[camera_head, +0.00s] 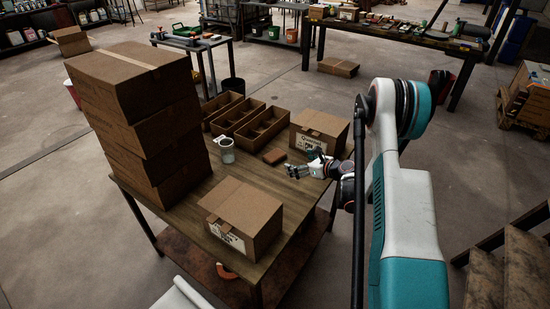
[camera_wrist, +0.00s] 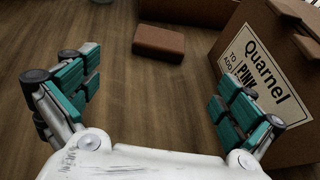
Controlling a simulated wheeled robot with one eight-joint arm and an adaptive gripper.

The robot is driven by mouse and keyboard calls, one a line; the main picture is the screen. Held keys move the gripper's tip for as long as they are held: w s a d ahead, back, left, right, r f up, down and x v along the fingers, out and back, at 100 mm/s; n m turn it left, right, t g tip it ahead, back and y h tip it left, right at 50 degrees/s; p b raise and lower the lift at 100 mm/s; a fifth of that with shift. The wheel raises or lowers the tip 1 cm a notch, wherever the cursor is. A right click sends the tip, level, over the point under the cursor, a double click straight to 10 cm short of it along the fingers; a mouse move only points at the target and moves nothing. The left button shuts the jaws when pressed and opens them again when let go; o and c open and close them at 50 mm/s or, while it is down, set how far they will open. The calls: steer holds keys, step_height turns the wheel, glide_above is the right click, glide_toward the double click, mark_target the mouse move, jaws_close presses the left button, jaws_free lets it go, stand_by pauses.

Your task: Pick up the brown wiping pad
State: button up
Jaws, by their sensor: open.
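The brown wiping pad (camera_head: 274,156) lies flat on the wooden table between a cup and a labelled carton. In the wrist view the pad (camera_wrist: 158,41) is a small brown block, ahead of and between my fingers, with bare wood between it and them. My gripper (camera_head: 296,171) is open and empty, low over the table just to the near right of the pad. In the wrist view my gripper (camera_wrist: 157,95) has its teal-padded fingers spread wide. The right finger is close beside the carton; I cannot tell whether they touch.
A labelled carton (camera_head: 318,133) stands right of the pad, also large in the wrist view (camera_wrist: 270,80). A wooden divided tray (camera_head: 262,130) is behind the pad. A grey cup (camera_head: 227,151) is left. Another carton (camera_head: 241,215) is in front; stacked boxes (camera_head: 150,150) fill the table's left side.

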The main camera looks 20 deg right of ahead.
steer(key=b, duration=0.2)
glide_toward(276, 155)
steer(key=shift+w+a+f, duration=0.25)
steer(key=shift+w+f, duration=0.2)
steer(key=shift+w, duration=0.05)
steer(key=shift+w+a+f, duration=0.3)
steer(key=shift+w+f, duration=0.15)
steer(key=shift+w, duration=0.05)
steer(key=shift+r+b+x, duration=0.2)
steer(key=shift+b+x, duration=0.5)
steer(key=shift+x, duration=0.85)
steer(key=shift+r+b+x, duration=0.2)
steer(key=shift+b+x, duration=0.5)
steer(key=shift+x, duration=0.9)
steer(key=shift+w, duration=0.15)
steer(key=c, duration=1)
